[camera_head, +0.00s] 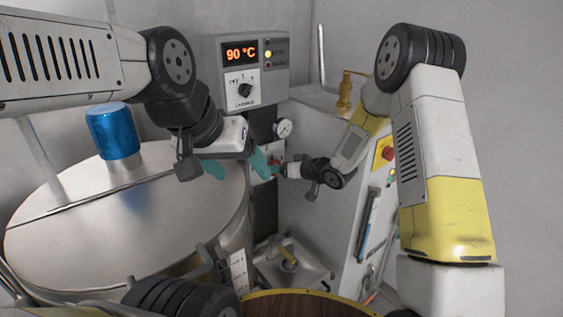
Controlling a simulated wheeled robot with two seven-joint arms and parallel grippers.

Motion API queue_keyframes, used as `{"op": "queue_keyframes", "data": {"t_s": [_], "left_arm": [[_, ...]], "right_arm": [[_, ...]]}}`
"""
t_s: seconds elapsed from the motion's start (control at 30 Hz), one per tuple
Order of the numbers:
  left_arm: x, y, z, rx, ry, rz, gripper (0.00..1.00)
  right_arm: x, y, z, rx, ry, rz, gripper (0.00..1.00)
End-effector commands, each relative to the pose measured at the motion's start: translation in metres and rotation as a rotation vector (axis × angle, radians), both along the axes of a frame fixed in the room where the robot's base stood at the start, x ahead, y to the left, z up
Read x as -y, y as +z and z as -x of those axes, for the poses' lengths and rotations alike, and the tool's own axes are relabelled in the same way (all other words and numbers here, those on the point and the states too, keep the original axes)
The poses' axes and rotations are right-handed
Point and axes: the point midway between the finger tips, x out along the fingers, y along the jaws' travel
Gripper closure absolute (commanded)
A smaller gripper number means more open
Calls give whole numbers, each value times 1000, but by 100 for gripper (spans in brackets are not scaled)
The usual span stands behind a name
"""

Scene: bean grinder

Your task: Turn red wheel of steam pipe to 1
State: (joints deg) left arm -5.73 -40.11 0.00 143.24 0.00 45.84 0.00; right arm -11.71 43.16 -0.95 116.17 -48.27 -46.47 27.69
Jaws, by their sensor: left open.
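A small patch of red (277,165), which seems to be the red wheel, shows on the pipe panel below the gauge. Most of it is hidden, and its setting cannot be read. My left gripper (238,168) is open, its two teal fingers spread apart and empty. Its right finger is just left of the red patch in the picture; I cannot tell if they touch. My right gripper (284,170) is at the right side of the red patch. Its fingers are too small and covered to tell their state.
A control box (270,70) reading 90 °C, with a black knob (245,91), is on the wall above. A pressure gauge (284,128) is below it. A large metal tank (150,215) with a blue cylinder (113,131) fills the left. A brass fitting (345,92) stands right.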

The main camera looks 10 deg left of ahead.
Motion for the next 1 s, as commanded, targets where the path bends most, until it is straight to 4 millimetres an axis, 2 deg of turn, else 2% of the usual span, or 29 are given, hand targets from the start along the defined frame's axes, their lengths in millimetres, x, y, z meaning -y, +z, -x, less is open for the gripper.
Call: {"op": "queue_keyframes", "data": {"t_s": [0.2, 0.57, 0.87, 1.0], "left_arm": [[0, 0, 0, 0, 0, 0, 27], [0, 0, 0, 0, 0, 0, 27], [0, 0, 0, 0, 0, 0, 27], [0, 0, 0, 0, 0, 0, 27]], "right_arm": [[-19, -10, -15, 1, 0, 1, 23], [-23, -12, -18, 0, -2, 1, 25], [-22, -11, -18, 0, -2, 1, 84], [-22, -11, -18, 3, -1, 4, 85]]}}
